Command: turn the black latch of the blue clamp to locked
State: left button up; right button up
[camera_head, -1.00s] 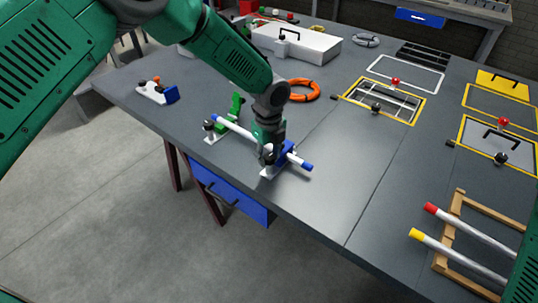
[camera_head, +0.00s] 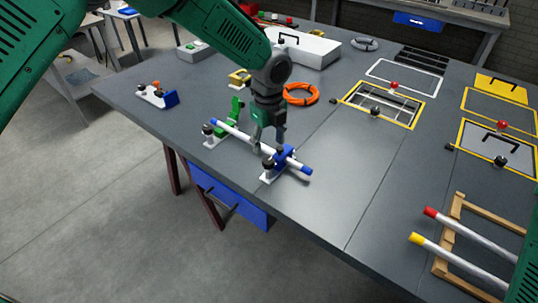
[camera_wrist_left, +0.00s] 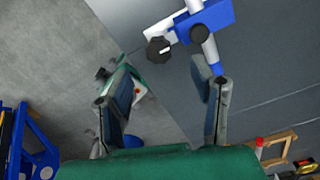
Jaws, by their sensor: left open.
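The blue clamp (camera_head: 290,154) stands on a white base near the table's front edge, around one end of a white rod (camera_head: 240,136) with blue ends. A black latch knob (camera_head: 268,164) sits at its front side. The wrist view shows the blue clamp (camera_wrist_left: 214,17) at the top and the black knob (camera_wrist_left: 158,49) with a white mark, ahead of the fingers. A green clamp (camera_head: 229,123) is at the rod's other end. My left gripper (camera_head: 268,143) is open and empty, just above and behind the blue clamp, apart from the knob. My right gripper is out of view.
An orange ring (camera_head: 302,95) lies behind the gripper. A white case (camera_head: 305,49) stands farther back. Yellow frames (camera_head: 384,104) and a wooden rack (camera_head: 447,229) with rods are to the right. The table right of the blue clamp is clear.

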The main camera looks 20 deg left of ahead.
aim_at(269, 160)
pick_arm(q)
jog(key=shift+r, duration=2.7)
